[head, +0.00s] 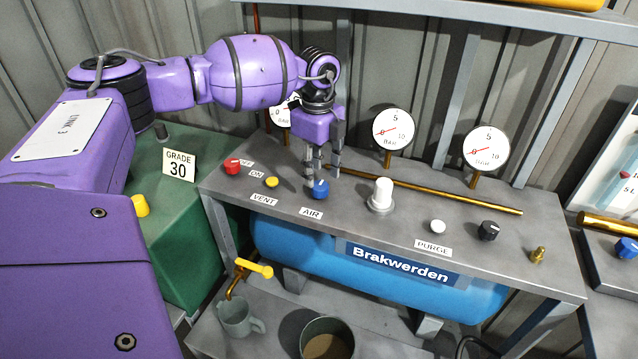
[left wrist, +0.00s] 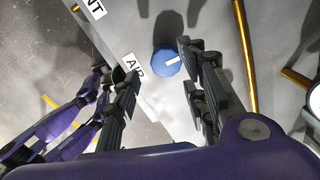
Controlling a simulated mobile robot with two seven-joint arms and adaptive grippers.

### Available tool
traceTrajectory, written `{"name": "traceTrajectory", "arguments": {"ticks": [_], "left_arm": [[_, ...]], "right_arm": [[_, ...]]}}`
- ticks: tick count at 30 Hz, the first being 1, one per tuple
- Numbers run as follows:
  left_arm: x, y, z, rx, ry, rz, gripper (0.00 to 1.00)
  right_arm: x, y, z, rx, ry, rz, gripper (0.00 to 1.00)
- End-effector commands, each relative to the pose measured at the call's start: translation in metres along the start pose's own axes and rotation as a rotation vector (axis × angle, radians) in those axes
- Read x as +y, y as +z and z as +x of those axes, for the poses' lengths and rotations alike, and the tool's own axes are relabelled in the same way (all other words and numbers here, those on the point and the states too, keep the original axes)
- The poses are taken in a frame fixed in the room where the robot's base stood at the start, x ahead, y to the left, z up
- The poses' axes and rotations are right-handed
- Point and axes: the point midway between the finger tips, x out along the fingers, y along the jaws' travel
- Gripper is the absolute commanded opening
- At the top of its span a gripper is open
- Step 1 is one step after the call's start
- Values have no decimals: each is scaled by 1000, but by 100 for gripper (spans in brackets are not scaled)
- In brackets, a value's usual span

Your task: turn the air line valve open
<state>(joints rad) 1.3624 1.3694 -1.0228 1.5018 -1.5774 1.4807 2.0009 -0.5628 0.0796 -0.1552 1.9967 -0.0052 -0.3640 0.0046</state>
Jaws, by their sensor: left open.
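The air line valve is a blue knob (head: 320,190) on the grey bench top, behind the AIR label (head: 311,213). In the left wrist view the knob (left wrist: 165,63) shows a white pointer mark aimed to the picture's right. My left gripper (head: 322,166) is open and points down just above and behind the knob. In the left wrist view its two fingers (left wrist: 160,92) are apart, with the knob beyond the tips, nearer the right finger. I cannot tell whether a finger touches it. My right gripper is not clearly seen.
A red knob (head: 232,166) and a yellow button (head: 272,182) sit left of the valve. A white knob (head: 381,195) stands to its right, with a black knob (head: 488,231) farther along. A brass pipe (head: 440,192) and gauges (head: 394,130) stand behind.

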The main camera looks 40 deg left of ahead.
Motion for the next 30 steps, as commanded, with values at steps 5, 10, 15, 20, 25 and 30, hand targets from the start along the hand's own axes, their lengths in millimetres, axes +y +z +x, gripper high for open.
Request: {"name": "traceTrajectory", "arguments": {"ticks": [5, 10, 15, 20, 25, 30], "left_arm": [[0, 0, 28, 1, 1, 0, 40], [0, -1, 42, 2, -2, 1, 40], [0, -1, 45, 2, -3, 1, 40], [0, -1, 45, 2, -2, 2, 36], [0, -1, 45, 3, -2, 2, 14], [0, -1, 45, 3, 1, 2, 0]], "right_arm": [[0, 3, -1, -7, 0, 1, 40], [1, 9, -4, -17, 2, 3, 40], [1, 13, -6, -24, 4, 4, 40], [1, 12, -5, -22, 3, 4, 40], [0, 9, -4, -17, 2, 3, 40], [-1, 2, -2, -6, 0, 4, 40]]}}
